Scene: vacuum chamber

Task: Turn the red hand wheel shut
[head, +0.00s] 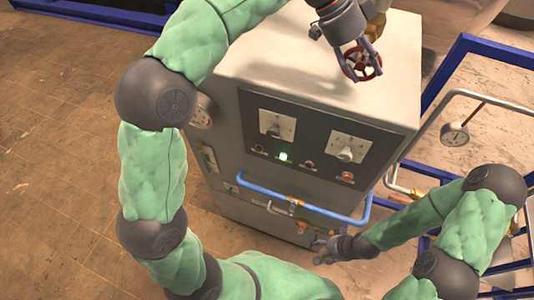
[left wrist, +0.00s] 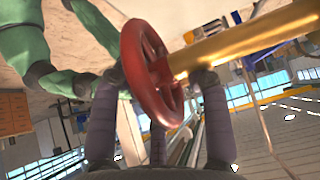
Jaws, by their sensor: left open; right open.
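The red hand wheel (head: 363,66) is above the back right part of the cabinet's top, just below my left gripper (head: 358,56). My left gripper is open, with its fingers reaching down around the wheel's rim. In the left wrist view the wheel (left wrist: 147,75) stands between the spread fingers (left wrist: 157,90), edge partly toward the camera, on a brass stem (left wrist: 240,43). I cannot tell whether any finger touches the rim. My right gripper (head: 322,248) is open and empty, low in front of the cabinet near its lower right corner.
The grey cabinet (head: 290,50) has dials, a green light, a red button and a blue handle bar (head: 290,203) on its front. A pressure gauge (head: 454,134) on a pipe and blue frame rails stand at right.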

